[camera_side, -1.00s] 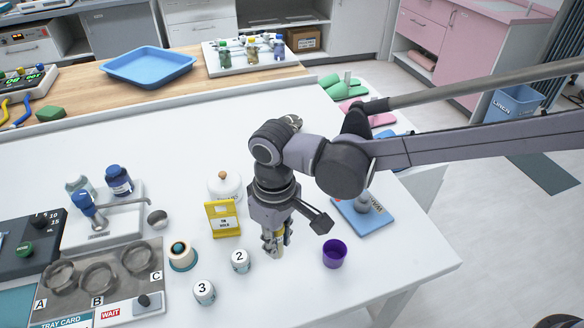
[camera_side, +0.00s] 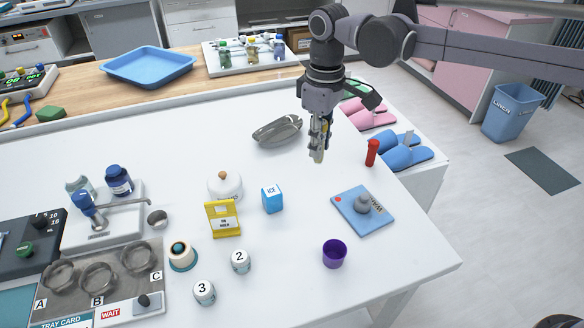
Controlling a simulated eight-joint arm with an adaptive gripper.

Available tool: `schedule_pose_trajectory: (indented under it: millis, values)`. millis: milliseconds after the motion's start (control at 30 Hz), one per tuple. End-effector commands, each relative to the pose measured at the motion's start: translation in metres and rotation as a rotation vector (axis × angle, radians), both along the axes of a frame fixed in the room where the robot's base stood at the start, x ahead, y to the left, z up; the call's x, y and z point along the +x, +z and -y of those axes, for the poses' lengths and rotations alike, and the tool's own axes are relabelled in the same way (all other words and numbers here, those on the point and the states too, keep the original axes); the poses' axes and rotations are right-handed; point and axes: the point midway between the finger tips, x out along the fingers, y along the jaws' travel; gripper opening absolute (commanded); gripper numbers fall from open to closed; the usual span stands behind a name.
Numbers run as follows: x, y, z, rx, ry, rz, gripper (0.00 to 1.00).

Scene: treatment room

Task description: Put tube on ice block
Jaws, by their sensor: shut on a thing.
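My gripper (camera_side: 318,148) points down above the right back part of the white table, to the right of a metal kidney dish. It is shut on a small slim yellowish tube (camera_side: 318,155), mostly hidden by the fingers. The ice block (camera_side: 272,201) is a small blue block with a white top marked ICE. It stands on the table, to the left of and nearer than my gripper, with nothing seen on its top.
The kidney dish (camera_side: 278,131) and a red upright cylinder (camera_side: 372,152) flank my gripper. A white lidded pot (camera_side: 225,187) and yellow stand (camera_side: 223,218) are left of the ice block. A purple cup (camera_side: 334,254) and blue pad (camera_side: 362,211) stand to the right.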

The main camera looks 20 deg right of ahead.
Motion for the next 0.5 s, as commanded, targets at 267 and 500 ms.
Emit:
schedule_pose_trajectory:
  millis: [267,500]
  values:
    - [0.039,0.018,0.019,0.001,0.06,0.001,0.0]
    - [0.039,-0.004,-0.018,0.001,0.069,0.001,0.0]
